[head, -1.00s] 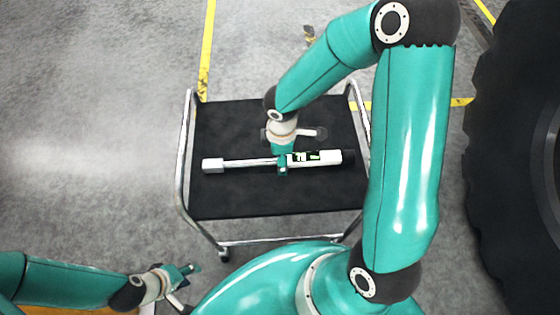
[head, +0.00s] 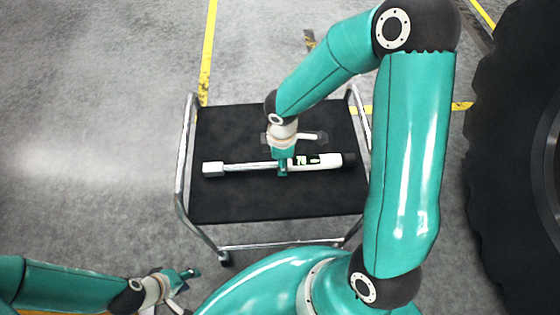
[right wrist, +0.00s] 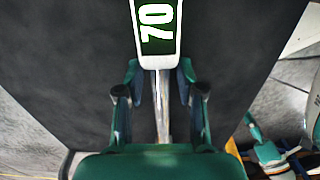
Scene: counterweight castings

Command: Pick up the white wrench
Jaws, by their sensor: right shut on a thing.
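The white wrench (head: 322,162) lies lengthwise across the black cart top, its square white head (head: 212,168) at the left and its dark grip end at the right. My right gripper (head: 282,168) comes down from above and is shut on its metal shaft, just left of the white body. I cannot tell whether the wrench touches the cart top. My left gripper (head: 190,278) is open and empty at the lower left.
The cart (head: 235,205) has a black top and metal side rails. A large black tyre (head: 510,160) stands at the right. Yellow lines (head: 207,50) mark the grey floor. The cart top is otherwise clear. Open floor lies to the left.

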